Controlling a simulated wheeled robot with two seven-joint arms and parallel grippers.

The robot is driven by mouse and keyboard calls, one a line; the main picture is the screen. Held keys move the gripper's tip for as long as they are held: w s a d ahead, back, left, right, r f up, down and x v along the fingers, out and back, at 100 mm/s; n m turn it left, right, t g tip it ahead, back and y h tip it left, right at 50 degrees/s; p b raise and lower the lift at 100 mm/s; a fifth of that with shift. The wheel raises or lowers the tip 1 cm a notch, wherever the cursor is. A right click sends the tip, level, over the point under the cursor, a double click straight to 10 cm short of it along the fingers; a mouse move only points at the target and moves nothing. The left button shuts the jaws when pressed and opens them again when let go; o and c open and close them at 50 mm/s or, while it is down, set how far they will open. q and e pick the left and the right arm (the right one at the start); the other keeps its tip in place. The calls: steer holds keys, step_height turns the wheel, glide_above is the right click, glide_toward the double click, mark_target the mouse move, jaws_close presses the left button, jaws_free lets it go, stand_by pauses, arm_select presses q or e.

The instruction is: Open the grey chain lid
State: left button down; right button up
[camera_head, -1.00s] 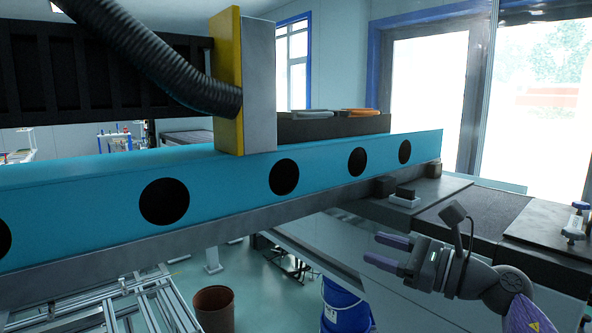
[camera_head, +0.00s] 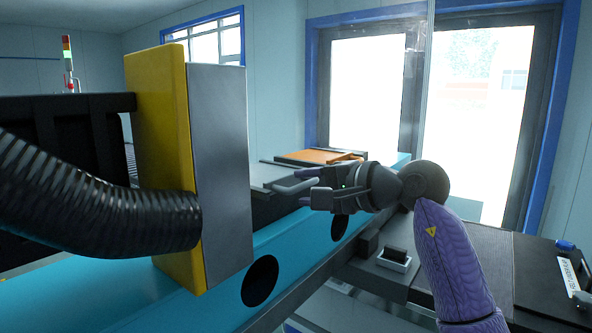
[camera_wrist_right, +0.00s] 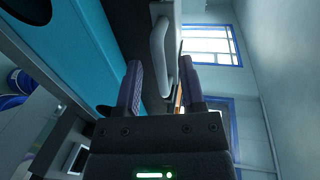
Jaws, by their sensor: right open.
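The grey chain lid (camera_head: 262,174) lies on top of the dark box on the blue beam, with a light grey handle (camera_head: 290,188) along it. In the right wrist view the handle (camera_wrist_right: 160,58) reaches down between the two open fingers (camera_wrist_right: 161,78). I cannot tell whether they touch it. The lid looks closed. The left gripper is not in view.
A yellow and grey upright block (camera_head: 222,170) and a black corrugated hose (camera_head: 90,205) stand at the left. An orange part (camera_head: 320,156) lies behind my gripper. The blue beam (camera_head: 290,240) runs below. A dark bench (camera_head: 480,262) is at the right.

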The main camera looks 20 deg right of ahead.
mark_target(268, 177)
steer(key=shift+x, duration=0.75)
steer(key=shift+w+a+f+p, duration=0.15)
steer(key=shift+w+a+p, duration=0.05)
steer(key=shift+w+p, duration=0.15)
steer(key=shift+c, duration=0.4)
jaws_close()
steer(key=shift+f, duration=0.1)
